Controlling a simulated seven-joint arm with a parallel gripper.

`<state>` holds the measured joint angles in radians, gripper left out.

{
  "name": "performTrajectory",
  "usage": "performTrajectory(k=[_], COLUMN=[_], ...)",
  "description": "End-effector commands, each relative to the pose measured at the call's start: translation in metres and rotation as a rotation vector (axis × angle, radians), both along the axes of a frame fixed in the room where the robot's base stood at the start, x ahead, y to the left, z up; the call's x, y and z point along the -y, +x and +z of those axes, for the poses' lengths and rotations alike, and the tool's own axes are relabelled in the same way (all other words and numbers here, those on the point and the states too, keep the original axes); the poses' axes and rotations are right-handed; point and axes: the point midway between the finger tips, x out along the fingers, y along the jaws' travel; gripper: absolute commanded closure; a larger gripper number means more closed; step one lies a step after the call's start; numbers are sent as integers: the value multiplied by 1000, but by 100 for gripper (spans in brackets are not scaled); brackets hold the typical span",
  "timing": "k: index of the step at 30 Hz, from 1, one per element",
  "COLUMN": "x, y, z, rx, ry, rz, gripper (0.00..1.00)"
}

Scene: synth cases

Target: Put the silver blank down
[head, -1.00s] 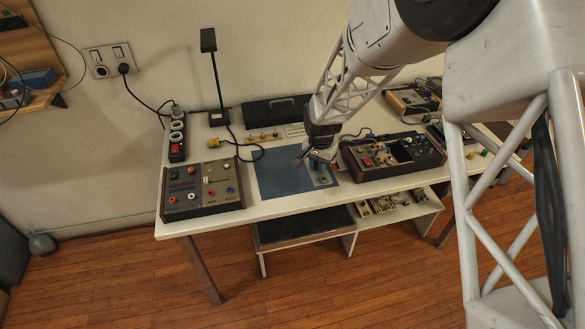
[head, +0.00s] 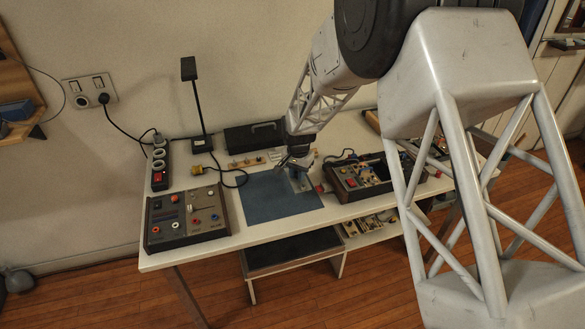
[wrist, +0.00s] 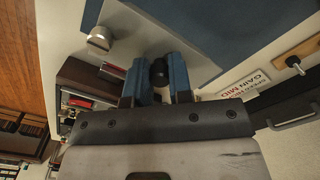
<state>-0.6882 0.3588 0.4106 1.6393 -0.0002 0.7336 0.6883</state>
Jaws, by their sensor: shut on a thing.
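My gripper (wrist: 160,68) is low over the workbench. Its blue fingers are shut on a small dark rounded thing (wrist: 158,72), mostly hidden between them. I cannot tell whether this is the silver blank, seen in shadow. A short silver cylinder (wrist: 98,40) stands at the edge of a flat grey plate (wrist: 140,28), apart from the fingers, in the wrist view. In the head view my gripper (head: 296,168) is over the right part of the blue mat (head: 270,205), close to the plate. The gap beneath the held thing is too small to judge.
A brown-sided control box (head: 185,220) stands left of the mat and another (head: 365,178) close on the right. Behind are a small wooden rack (head: 245,161), a black case (head: 250,137) and a desk lamp (head: 196,100). The mat's left and front parts are clear.

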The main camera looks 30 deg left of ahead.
Motion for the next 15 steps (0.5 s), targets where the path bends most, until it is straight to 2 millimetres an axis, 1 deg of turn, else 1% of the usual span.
performTrajectory(k=[3,15], x=[-11,-43], y=[13,54], z=[-3,-7], rx=[0,1], ry=[0,1], rz=[0,0], gripper=[100,100])
